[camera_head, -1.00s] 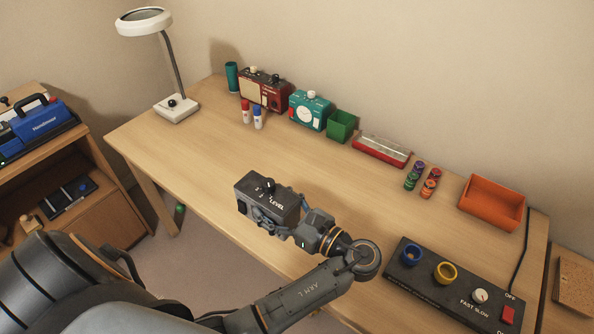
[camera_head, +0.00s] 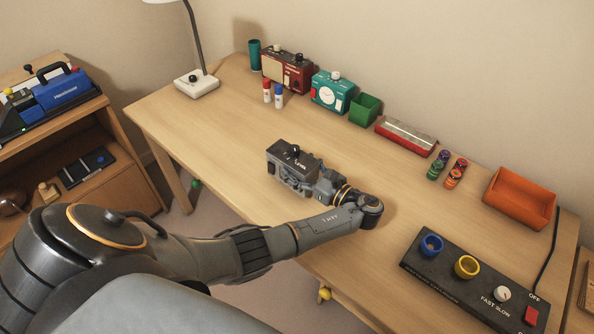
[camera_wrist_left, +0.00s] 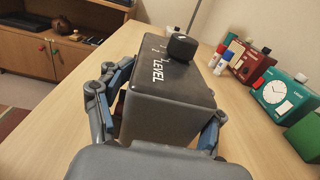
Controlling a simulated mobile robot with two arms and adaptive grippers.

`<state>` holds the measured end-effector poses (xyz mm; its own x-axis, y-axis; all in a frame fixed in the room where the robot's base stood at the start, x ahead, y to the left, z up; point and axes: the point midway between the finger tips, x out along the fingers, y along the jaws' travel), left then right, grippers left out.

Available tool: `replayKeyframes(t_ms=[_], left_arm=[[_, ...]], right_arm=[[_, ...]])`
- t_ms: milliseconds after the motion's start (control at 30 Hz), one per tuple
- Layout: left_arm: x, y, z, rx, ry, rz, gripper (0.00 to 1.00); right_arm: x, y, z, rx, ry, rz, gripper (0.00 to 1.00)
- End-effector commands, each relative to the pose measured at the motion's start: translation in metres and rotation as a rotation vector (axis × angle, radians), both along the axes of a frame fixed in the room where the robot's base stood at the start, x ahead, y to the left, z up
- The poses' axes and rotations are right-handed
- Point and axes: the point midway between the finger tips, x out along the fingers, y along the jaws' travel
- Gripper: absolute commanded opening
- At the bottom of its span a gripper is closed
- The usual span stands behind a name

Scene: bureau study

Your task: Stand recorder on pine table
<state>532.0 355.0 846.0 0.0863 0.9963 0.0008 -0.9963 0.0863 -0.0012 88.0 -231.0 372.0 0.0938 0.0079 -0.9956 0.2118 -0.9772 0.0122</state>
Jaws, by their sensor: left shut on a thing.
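The recorder is a dark grey box (camera_head: 292,154) with a black knob and the word LEVEL on its top. It is upright over the middle of the pine table (camera_head: 235,135), near the front edge. My left gripper (camera_head: 293,178) is shut on it, with one finger on each side. In the left wrist view the recorder (camera_wrist_left: 165,85) fills the middle between the blue-padded fingers. Its underside is hidden, so I cannot tell whether it touches the wood. My right gripper is not in view.
Along the back stand a red radio (camera_head: 287,71), a teal clock (camera_head: 331,91), a green box (camera_head: 365,109) and a red-grey case (camera_head: 406,136). An orange tray (camera_head: 520,198) and a control panel (camera_head: 475,280) lie at right. The wood around the recorder is clear.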

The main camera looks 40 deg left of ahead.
Motion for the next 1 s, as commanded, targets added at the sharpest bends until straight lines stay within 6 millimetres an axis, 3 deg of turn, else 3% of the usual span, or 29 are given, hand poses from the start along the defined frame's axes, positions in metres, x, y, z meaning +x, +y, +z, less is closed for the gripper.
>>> replayKeyframes(t_ms=[133, 500, 533, 633, 1000], left_arm=[[0.000, -0.001, -0.019, 0.001, 0.002, -0.001, 0.20], [-0.001, -0.001, -0.023, 0.001, 0.000, -0.001, 0.20], [-0.001, -0.001, -0.023, -0.001, 0.002, -0.001, 0.71], [-0.001, -0.001, -0.023, -0.001, 0.002, -0.001, 0.91], [-0.001, -0.001, -0.021, -0.001, 0.002, -0.001, 0.91]], right_arm=[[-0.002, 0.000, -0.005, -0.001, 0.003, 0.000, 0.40], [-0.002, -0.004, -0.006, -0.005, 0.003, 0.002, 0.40], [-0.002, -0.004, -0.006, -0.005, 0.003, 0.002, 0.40], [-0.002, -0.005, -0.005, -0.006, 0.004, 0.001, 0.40], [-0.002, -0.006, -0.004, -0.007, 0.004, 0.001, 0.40]])
